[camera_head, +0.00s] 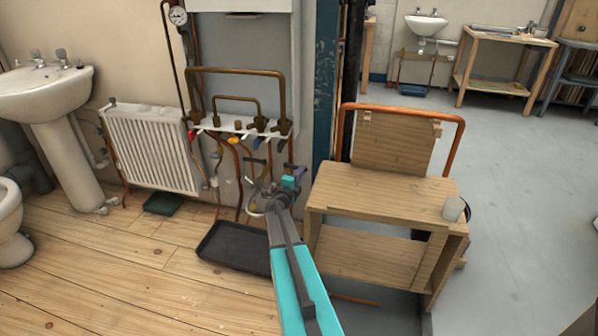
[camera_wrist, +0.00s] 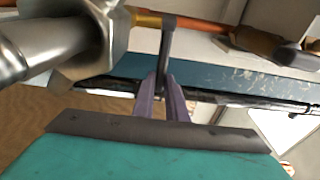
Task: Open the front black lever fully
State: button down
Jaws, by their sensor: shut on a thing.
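My gripper (camera_head: 298,174) reaches up to the pipework below the white wall unit. In the wrist view its two purple fingers (camera_wrist: 163,97) are closed around the lower end of a dark lever (camera_wrist: 167,48). Another dark lever handle (camera_head: 256,160) shows to the left of my gripper.
A large metal valve or nut (camera_wrist: 100,35) is close to the fingers on the left. A white manifold (camera_head: 240,126) with several coloured levers is above. A black tray (camera_head: 235,248) lies on the floor below.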

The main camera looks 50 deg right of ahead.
jog(key=shift+a, duration=0.1)
jog(key=c, duration=1.8)
grip_release()
jog(key=shift+o, duration=0.2)
jog(key=shift+s+a, duration=0.1)
jog(key=p+v, duration=0.2)
jog(key=v, duration=1.1)
jog(key=shift+s+a, duration=0.15)
jog(key=shift+a, duration=0.1)
jog(key=shift+c, duration=0.4)
